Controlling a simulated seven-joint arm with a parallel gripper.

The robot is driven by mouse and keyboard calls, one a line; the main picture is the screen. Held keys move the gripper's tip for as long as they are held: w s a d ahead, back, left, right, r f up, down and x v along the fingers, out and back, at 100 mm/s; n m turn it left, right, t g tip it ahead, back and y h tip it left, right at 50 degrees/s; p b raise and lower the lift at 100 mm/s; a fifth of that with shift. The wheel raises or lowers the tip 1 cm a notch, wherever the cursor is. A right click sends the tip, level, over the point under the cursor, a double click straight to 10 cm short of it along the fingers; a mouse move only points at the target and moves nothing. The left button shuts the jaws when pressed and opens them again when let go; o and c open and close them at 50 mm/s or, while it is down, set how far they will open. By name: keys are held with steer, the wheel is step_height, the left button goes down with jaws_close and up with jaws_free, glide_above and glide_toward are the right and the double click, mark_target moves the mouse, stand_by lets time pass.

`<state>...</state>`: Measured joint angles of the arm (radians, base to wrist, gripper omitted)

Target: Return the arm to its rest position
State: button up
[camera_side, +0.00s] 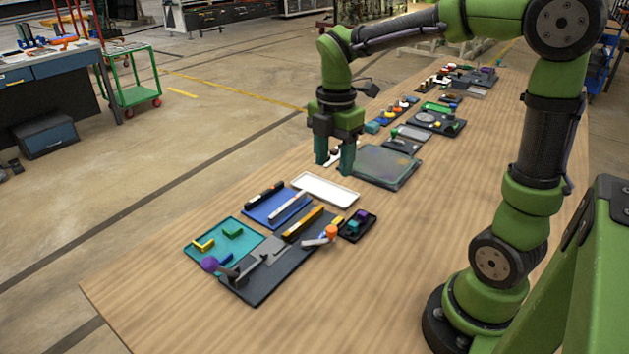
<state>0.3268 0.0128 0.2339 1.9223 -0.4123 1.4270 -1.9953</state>
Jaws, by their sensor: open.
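My gripper (334,166) hangs pointing down from my green arm, over the table behind the white tray. A dark flat tray (384,166) lies just to the right of the fingers. I cannot make out a washer at this size.
A white tray (325,188), a blue tray (262,212), a teal tray (209,250) with small blocks and a dark fixture board (256,290) lie toward the front. Several boards with small parts run along the back. The wooden table (150,300) is bare at front left.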

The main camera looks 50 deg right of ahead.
steer(key=shift+r, duration=0.15)
steer(key=s+a+r+m+t+y, duration=0.1)
steer(key=s+a+m+t, duration=0.2)
steer(key=m, duration=0.7)
steer(key=s+a+r+m+t+y, duration=0.1)
steer(key=s+a+r+m+t, duration=0.1)
steer(key=s+m, duration=0.4)
steer(key=a+m+t, duration=0.1)
steer(key=m+t, duration=0.1)
steer(key=m, duration=0.3)
steer(key=shift+s+a, duration=0.2)
steer(key=shift+a, duration=0.05)
